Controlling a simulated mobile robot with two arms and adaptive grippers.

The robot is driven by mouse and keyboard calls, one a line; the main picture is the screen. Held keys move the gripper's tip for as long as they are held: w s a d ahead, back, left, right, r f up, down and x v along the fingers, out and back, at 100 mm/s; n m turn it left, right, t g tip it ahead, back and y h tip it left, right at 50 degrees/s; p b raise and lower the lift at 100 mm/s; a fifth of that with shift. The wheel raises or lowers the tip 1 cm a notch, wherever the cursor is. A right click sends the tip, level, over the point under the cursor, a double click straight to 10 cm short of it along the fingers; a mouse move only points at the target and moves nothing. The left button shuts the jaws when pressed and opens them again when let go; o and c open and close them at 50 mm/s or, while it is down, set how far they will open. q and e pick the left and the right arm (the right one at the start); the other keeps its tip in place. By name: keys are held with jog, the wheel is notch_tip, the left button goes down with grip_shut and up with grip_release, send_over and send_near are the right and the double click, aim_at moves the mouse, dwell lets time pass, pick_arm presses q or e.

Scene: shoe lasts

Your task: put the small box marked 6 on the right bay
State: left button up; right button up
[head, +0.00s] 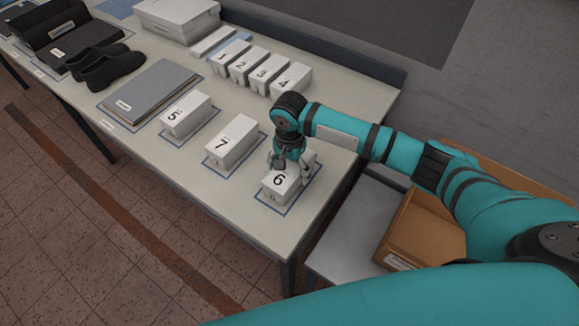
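The small white box marked 6 (279,182) stands in the blue-outlined right bay (266,202), near the table's right end. It sits inside the outline, roughly in line with it. My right gripper (293,166) is over the far part of this box, pointing down. Its fingers are apart, one at each long side of the box. I cannot tell whether they press on it. The gripper and wrist hide the far end of the box. My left gripper is not in view.
White boxes 5 (186,116) and 7 (232,142) stand in outlined bays to the left. Boxes 1 to 4 (262,70) stand in a row behind. A grey folder (150,88) and black shoes (107,67) lie further left. A cardboard box (425,228) is beyond the table's right edge.

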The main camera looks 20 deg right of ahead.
aim_at(289, 167)
jog(key=shift+o, duration=0.5)
notch_tip(289, 167, up, 12)
jog(key=b, duration=0.1)
jog(key=shift+r, duration=0.15)
